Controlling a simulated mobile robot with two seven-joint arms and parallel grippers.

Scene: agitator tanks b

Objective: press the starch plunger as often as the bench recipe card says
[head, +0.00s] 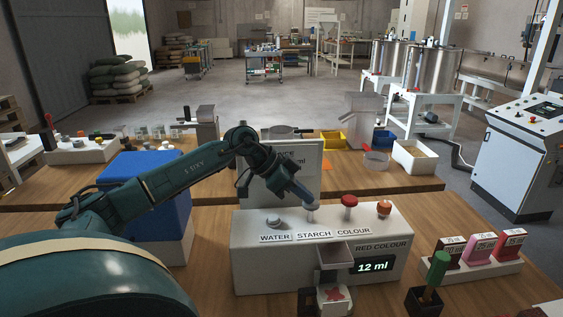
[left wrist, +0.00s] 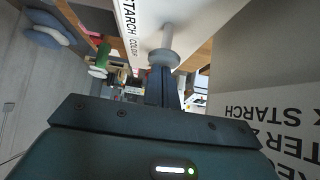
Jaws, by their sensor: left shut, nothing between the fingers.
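The white dispenser (head: 252,262) stands on the near bench, labelled WATER, STARCH and COLOUR. The starch plunger (head: 313,214) has a pale grey round cap; it also shows in the left wrist view (left wrist: 167,48). My left gripper (head: 304,196) is shut and empty, pointing down with its fingertips at the starch plunger's cap. I cannot tell whether they touch or press it. The recipe card (head: 309,185) stands behind the dispenser, mostly hidden by my arm. In the left wrist view the card (left wrist: 235,85) is upside down and cut off, with STARCH readable. My right gripper is out of view.
Beside the starch plunger are the grey water plunger (head: 274,221), a red knob (head: 349,201) and an orange knob (head: 384,207). The display (head: 373,267) reads 12 ml under RED COLOUR. A cup (head: 334,298) sits below the spout. Labelled blocks stand at right (head: 480,246).

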